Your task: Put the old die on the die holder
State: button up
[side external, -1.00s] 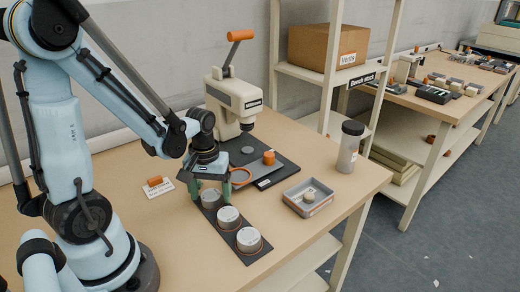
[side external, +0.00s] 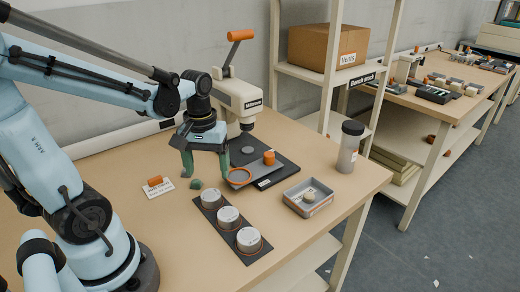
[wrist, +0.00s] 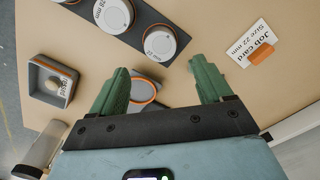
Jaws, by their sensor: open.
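A dark strip (side external: 220,223), which seems to be the die holder, lies on the bench. It carries three round pale dies: far (side external: 210,199), middle (side external: 228,216) and near (side external: 249,239). The wrist view shows a die on the strip's end (wrist: 160,42) and another beside it (wrist: 113,12). I cannot tell which is the old die. My gripper (side external: 205,168) is open and empty above the bench, behind the far end of the strip. In the wrist view its green fingers are apart (wrist: 168,85), with an orange-rimmed round piece (wrist: 143,92) showing between them below.
A press (side external: 236,95) stands behind on a black base (side external: 272,172) with an orange knob (side external: 269,158). A grey tray (side external: 308,198) holds a small tan piece. A bottle (side external: 349,147) stands at right. A job card (side external: 158,188) reads size 22 mm.

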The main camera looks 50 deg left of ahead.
jog(key=w+d+r+m+t, duration=0.3)
jog(key=d+r+m+t, duration=0.1)
jog(key=d+m+t, duration=0.3)
jog(key=shift+d+r+m, duration=0.4)
jog(key=shift+d+m, duration=0.6)
